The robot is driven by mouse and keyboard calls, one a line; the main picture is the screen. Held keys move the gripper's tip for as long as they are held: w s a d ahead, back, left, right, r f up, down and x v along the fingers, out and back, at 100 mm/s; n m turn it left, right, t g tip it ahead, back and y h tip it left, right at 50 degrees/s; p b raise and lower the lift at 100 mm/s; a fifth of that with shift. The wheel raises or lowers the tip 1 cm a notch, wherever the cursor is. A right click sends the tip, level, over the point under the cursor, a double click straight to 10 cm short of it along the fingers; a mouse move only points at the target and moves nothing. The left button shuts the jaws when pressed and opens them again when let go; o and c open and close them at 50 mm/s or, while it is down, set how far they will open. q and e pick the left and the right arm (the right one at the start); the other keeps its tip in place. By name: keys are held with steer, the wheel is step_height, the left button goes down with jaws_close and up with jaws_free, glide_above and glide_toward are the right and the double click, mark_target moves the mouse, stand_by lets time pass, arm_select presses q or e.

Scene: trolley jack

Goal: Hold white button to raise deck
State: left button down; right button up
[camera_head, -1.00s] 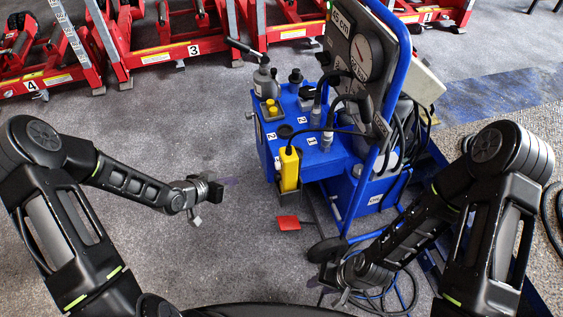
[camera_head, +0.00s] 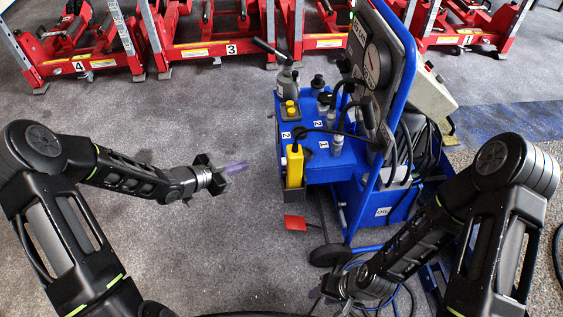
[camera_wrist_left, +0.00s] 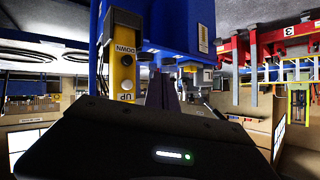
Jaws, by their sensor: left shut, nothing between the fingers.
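The yellow control pendant (camera_head: 295,167) hangs in a holder on the front of the blue hydraulic cart (camera_head: 347,172). In the left wrist view the pendant (camera_wrist_left: 125,76) appears upside down, marked DOWN and UP, with a small pale button (camera_wrist_left: 127,60) between the labels. My left gripper (camera_head: 236,167) is shut and empty, its fingers pointing right at the pendant with a gap between them. Its fingers (camera_wrist_left: 162,90) show beside the pendant in the wrist view. My right gripper (camera_head: 333,284) is low near the cart's wheel; its fingers are unclear.
Several red jack frames (camera_head: 210,50) stand in a row at the back. A red pedal (camera_head: 296,223) sticks out below the pendant. Hoses and cables lie by the cart's lower right. The grey floor left of the cart is clear.

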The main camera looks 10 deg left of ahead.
mark_target(283, 161)
arm_select(q)
steer(key=w+d+b, duration=0.2)
steer(key=d+b, duration=0.3)
steer(key=d, duration=0.2)
steer(key=shift+d, duration=0.4)
stand_by(1.7)
steer(key=shift+w+d+b, duration=0.1)
steer(key=shift+d+b, duration=0.2)
steer(key=shift+d, duration=0.1)
